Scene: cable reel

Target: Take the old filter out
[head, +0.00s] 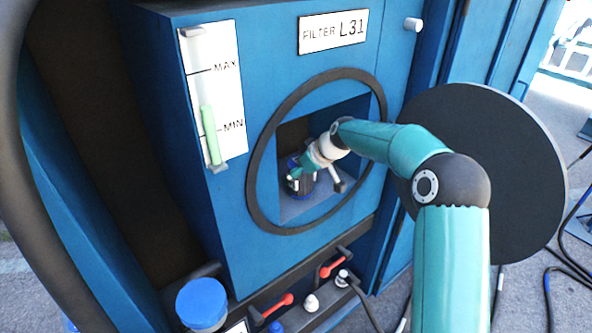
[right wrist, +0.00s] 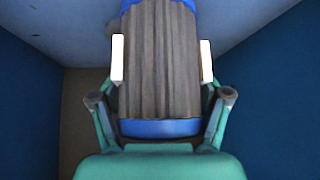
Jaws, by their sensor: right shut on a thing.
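The old filter (right wrist: 160,60) is a brown-grey pleated cylinder with blue end caps. In the right wrist view it fills the middle, inside a blue-walled recess. In the head view only part of the filter (head: 303,185) shows, dark and blue, inside the square opening of the blue cabinet labelled FILTER L31. My right gripper (right wrist: 161,62) is shut on the filter, with a white pad on each side of it. In the head view my right gripper (head: 312,171) reaches into the opening and partly hides the filter. My left gripper is not in view.
A black ring (head: 257,205) surrounds the opening. A round black cover (head: 520,150) stands open at the right, close to my right arm. Below are red-handled valves (head: 333,266) and a blue cap (head: 202,300). A level gauge (head: 213,95) is at the upper left.

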